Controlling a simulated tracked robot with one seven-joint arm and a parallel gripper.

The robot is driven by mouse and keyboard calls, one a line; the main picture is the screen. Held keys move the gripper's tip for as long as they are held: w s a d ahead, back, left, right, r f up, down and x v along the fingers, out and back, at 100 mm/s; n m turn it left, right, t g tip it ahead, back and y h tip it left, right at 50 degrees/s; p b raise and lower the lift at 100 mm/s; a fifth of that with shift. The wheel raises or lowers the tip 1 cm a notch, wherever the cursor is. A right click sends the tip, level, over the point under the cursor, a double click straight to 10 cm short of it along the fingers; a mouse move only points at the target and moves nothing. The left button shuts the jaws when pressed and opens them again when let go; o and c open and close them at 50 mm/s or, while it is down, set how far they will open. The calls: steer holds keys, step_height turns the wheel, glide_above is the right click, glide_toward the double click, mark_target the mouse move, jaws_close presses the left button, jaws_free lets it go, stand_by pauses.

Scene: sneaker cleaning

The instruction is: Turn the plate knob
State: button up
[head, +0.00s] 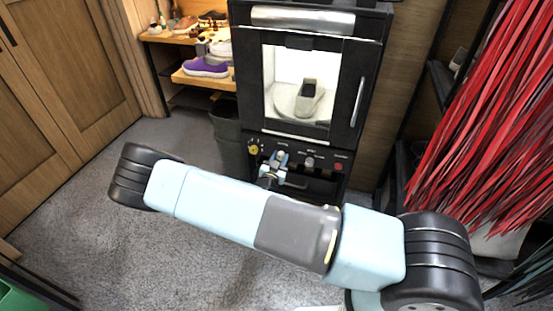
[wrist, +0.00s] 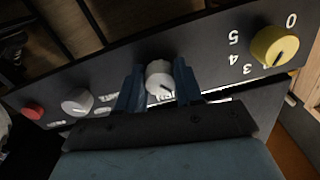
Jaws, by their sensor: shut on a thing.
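My gripper (wrist: 158,82) has its two blue fingers on either side of a white round knob (wrist: 159,70) on the black control panel (wrist: 205,57), and is shut on it. The knob's dark pointer line shows. Its label is partly hidden by the gripper, so I cannot read whether it says plate. A second white knob (wrist: 77,101) sits to the left in the wrist view. In the head view my gripper (head: 279,160) is at the panel under the machine's window. A shoe (head: 309,97) stands on a round plate (head: 284,104) inside the lit chamber.
A yellow knob (wrist: 274,46) with numbers sits right of the held knob in the wrist view, and a red button (wrist: 32,112) at the far left. A shelf (head: 203,79) with shoes, a dark bin (head: 229,140) and red strips (head: 490,110) flank the machine (head: 368,60).

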steer(key=shift+a+f, duration=0.2)
steer(key=shift+a, duration=0.2)
steer(key=o, duration=1)
steer(key=shift+d, duration=0.15)
steer(key=shift+d+r, duration=0.1)
steer(key=v, duration=1.4)
steer(key=shift+w, duration=0.1)
